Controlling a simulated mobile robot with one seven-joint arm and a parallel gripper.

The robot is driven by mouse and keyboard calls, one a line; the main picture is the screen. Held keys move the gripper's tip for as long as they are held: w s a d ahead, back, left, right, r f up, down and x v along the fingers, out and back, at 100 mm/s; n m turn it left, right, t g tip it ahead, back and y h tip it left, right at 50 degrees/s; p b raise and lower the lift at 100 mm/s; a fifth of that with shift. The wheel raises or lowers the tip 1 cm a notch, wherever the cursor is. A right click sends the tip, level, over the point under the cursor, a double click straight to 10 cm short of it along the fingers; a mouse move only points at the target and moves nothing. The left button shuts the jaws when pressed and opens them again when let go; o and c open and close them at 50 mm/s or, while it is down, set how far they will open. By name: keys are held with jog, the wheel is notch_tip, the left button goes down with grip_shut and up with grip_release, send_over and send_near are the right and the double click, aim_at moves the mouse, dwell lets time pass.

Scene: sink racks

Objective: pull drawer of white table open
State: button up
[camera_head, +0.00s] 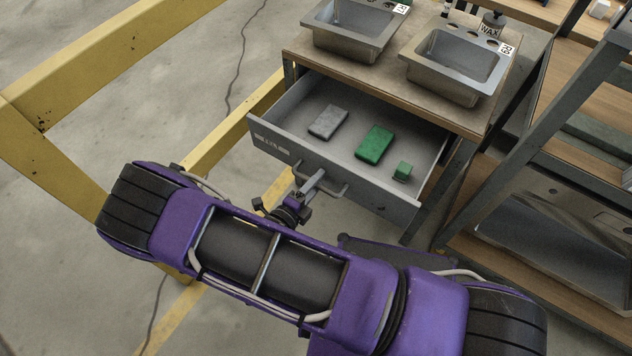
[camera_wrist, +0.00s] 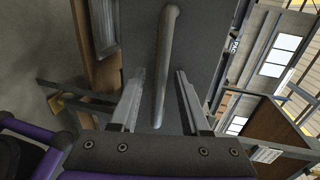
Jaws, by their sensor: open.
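The table (camera_head: 388,87) has a brown wooden top with a grey drawer below it; it does not look white. The drawer (camera_head: 290,152) stands pulled well out, its inside visible. Its front carries a grey bar handle (camera_head: 338,191), which also shows in the wrist view (camera_wrist: 167,50). My gripper (camera_head: 316,179) is at the drawer front by the handle. In the wrist view my gripper (camera_wrist: 160,74) is open, with the handle bar lying between its two fingers, apart from both. In the head view my arm hides part of the area below the drawer.
In the drawer lie a grey block (camera_head: 328,121), a green block (camera_head: 375,144) and a small green cube (camera_head: 402,171). Two metal sinks (camera_head: 352,38) (camera_head: 452,68) sit on the tabletop. A yellow frame (camera_head: 60,75) stands left; a dark metal rack (camera_head: 540,135) stands right.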

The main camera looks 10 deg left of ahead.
jog(key=v, duration=1.7)
jog(key=shift+s, duration=0.25)
jog(key=shift+w+a, duration=0.1)
